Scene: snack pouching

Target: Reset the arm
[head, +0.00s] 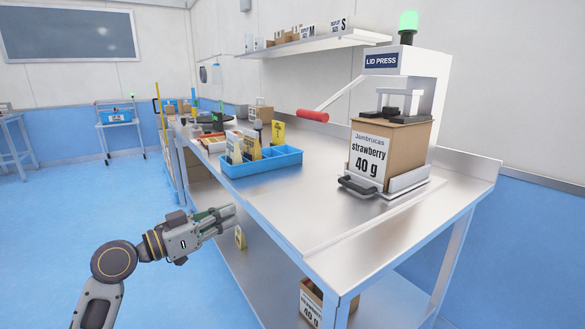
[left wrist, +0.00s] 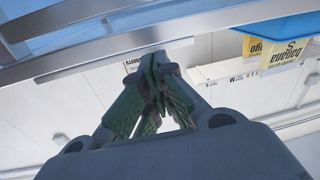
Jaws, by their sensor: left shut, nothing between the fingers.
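My left gripper (head: 222,216) is shut and empty. In the head view it hangs in the air beside the left edge of the steel bench (head: 290,215), a little below the bench top. In the left wrist view its green-padded fingers (left wrist: 158,75) come together with nothing between them. My right gripper is in neither view.
A lid press (head: 415,75) with a red-handled lever (head: 313,115) holds a strawberry box (head: 405,150). Another box (head: 311,300) sits on the lower shelf. The front bench top is clear.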

